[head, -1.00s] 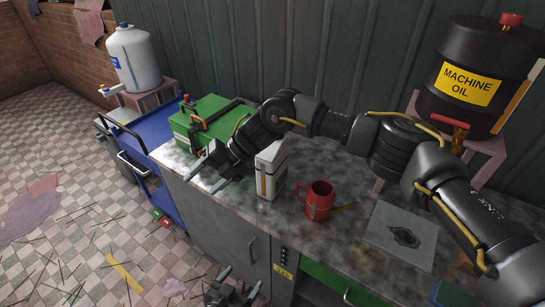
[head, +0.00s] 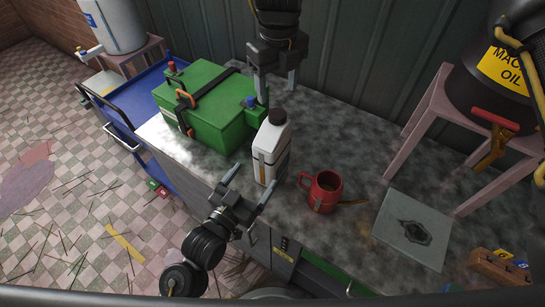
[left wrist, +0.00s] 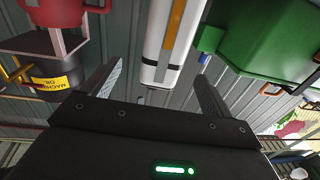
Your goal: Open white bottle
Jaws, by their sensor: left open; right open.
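The white bottle (head: 271,148) with a dark cap (head: 277,117) stands upright on the workbench, between the green box and the red mug. My right gripper (head: 277,91) is open above and behind the bottle, fingers pointing down, near the cap and the green box. I see no clear contact with the bottle.
The green box (head: 213,108) stands close on the bottle's left. The red mug (head: 324,190) stands close on its right. A grey plate (head: 410,230) lies on the bench farther right. A pink stool (head: 440,120) carries the machine oil barrel (head: 505,65). A blue cart (head: 140,95) is at left.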

